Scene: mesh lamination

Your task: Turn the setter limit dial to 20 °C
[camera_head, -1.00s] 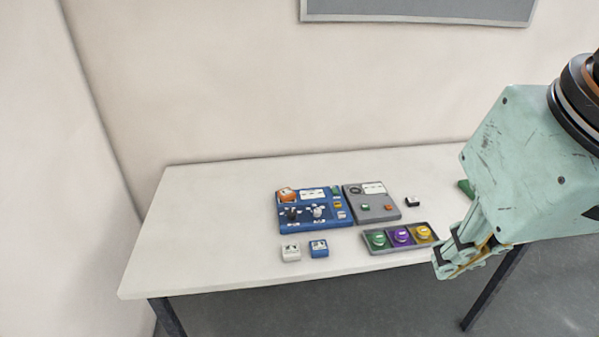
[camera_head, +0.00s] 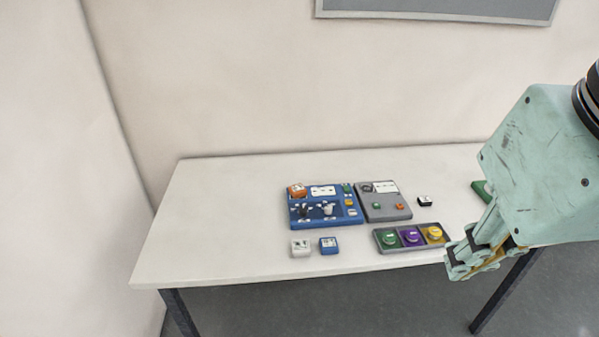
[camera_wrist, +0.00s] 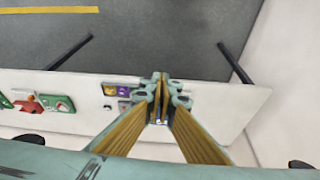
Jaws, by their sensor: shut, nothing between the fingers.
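A blue panel (camera_head: 339,217) on the white table carries a dark knob (camera_head: 304,209) and a light knob (camera_head: 328,209) with white marks around them. A grey panel (camera_head: 385,210) beside it has a dark round dial (camera_head: 367,188) at its upper left, a white label, and green and orange buttons. I cannot tell which one is the setter limit dial, nor read any setting. My gripper (camera_head: 457,268) is shut and empty at the table's front edge, right of the panels and touching none. In the wrist view its fingertips (camera_wrist: 159,120) meet and hide part of the panels.
A grey tray (camera_head: 382,248) with green, purple and yellow round pieces lies left of my gripper. White (camera_head: 300,248) and blue (camera_head: 328,246) blocks sit in front of the blue panel. A small black-and-white block (camera_head: 425,201) and a green item (camera_head: 481,191) lie right. The table's left side is clear.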

